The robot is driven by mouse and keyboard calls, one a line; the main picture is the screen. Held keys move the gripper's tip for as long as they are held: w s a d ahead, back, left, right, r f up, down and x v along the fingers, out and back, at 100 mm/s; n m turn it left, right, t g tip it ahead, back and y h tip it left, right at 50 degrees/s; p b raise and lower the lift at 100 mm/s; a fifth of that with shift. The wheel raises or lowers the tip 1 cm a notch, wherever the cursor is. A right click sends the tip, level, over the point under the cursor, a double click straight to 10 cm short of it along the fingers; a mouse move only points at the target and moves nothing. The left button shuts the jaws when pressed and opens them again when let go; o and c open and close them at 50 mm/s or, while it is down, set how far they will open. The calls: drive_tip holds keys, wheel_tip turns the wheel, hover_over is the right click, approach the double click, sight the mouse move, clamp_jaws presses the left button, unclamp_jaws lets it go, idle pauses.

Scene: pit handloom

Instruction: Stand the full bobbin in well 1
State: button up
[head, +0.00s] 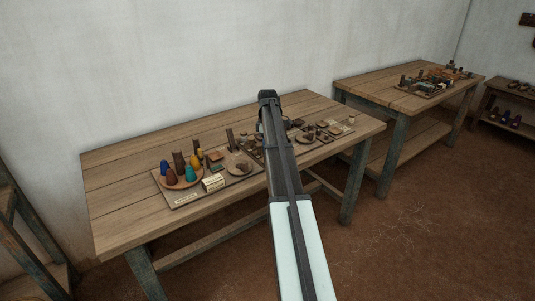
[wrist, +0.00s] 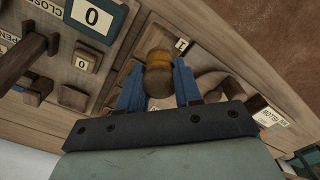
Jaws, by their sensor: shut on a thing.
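In the wrist view my gripper (wrist: 158,88) has its two blue fingers shut on a bobbin (wrist: 157,62). The bobbin has a rounded wooden end facing the camera and a yellow-orange band beyond it. Below the bobbin is a wooden board (wrist: 205,62), with a small white label (wrist: 181,44) beside the bobbin that seems to read 1 or I. No well shows clearly, and the bobbin's far end is hidden. In the head view my gripper (head: 268,98) is over the near table, and the bobbin cannot be made out there.
In the head view, coloured cones (head: 193,165) stand on the left of the near table (head: 120,190). A second table (head: 365,90) is at the right.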

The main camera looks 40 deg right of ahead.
drive_tip(key=shift+f, duration=2.05)
drive_tip(key=shift+f, duration=0.15)
drive_tip(key=o, duration=1)
wheel_tip(320, 180, up, 12)
drive_tip(key=shift+r, duration=0.2)
